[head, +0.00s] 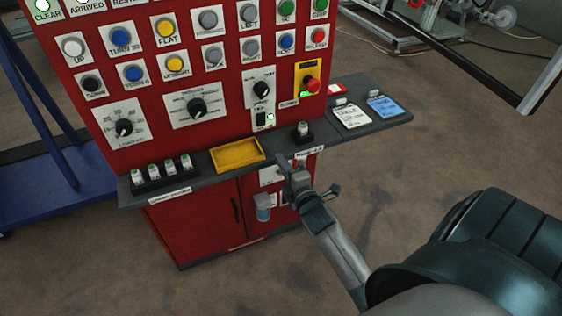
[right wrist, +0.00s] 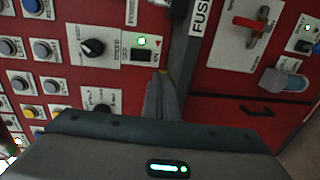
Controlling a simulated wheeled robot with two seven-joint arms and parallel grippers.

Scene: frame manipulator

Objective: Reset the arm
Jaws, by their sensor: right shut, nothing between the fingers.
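My right arm comes in from the lower right in the head view. Its gripper (head: 289,166) is at the front edge of the grey shelf of the red control panel. The fingers are shut with nothing between them. In the right wrist view the shut fingers (right wrist: 160,96) point along the shelf edge, with panel controls to the left and the lower cabinet to the right. My left arm and gripper are not in view.
The red panel (head: 225,115) carries several buttons and knobs. Its shelf holds a yellow tray (head: 237,154), several fuses (head: 160,170) in a black rack, a single fuse (head: 303,130) close to my gripper, and cards (head: 352,116). Open floor (head: 400,185) lies to the right.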

